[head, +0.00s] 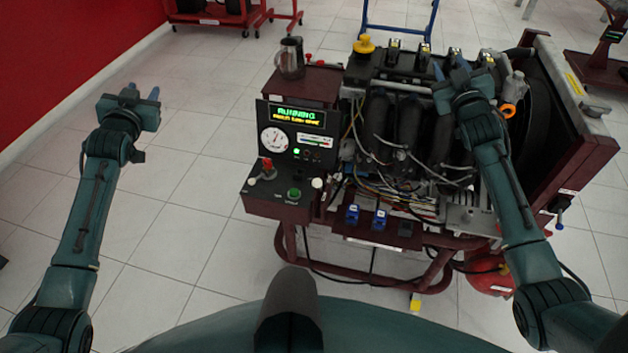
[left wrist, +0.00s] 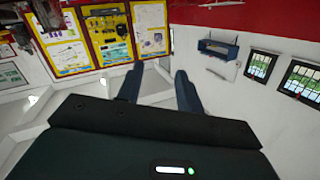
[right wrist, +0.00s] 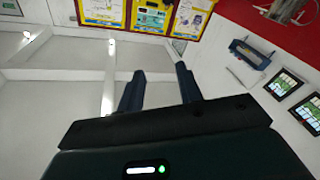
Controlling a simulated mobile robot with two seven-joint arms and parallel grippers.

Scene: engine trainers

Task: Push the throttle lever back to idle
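The engine trainer's control box (head: 276,207) stands left of the engine in the head view. A lever with a red knob (head: 267,164) rises from its top; it looks like the throttle lever, but its exact angle is hard to tell. My left gripper (head: 142,91) is open and empty, raised well left of the box; its fingers (left wrist: 158,88) are spread in the left wrist view. My right gripper (head: 451,67) is open and empty, appearing over the engine (head: 407,124) at right; its fingers (right wrist: 160,88) are spread in the right wrist view. Neither gripper touches the lever.
A green button (head: 294,193) and a white knob (head: 317,183) sit beside the lever. The display (head: 297,116) reads RUNNING above a round gauge (head: 274,140). A metal jug (head: 290,58) stands behind. Tiled floor between my left arm and the box is clear.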

